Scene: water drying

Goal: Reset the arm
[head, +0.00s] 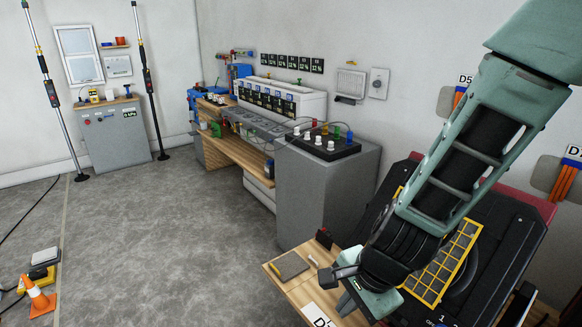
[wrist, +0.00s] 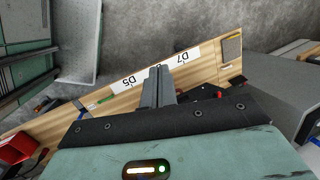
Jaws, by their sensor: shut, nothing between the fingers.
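My arm (head: 455,150) reaches down from the upper right in the head view, bent over the right end of the workbench. My gripper (head: 342,274) is at its lower end, above the bench edge, and looks empty. In the wrist view my gripper (wrist: 157,72) shows as closed fingers pointing over the wooden bench top (wrist: 115,105), near the white label strip with D5 and D7 (wrist: 180,58). Whether the fingertips touch the bench cannot be told.
A black machine with a yellow grid rack (head: 462,250) stands right behind the arm. The grey floor (head: 170,240) in the middle is clear.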

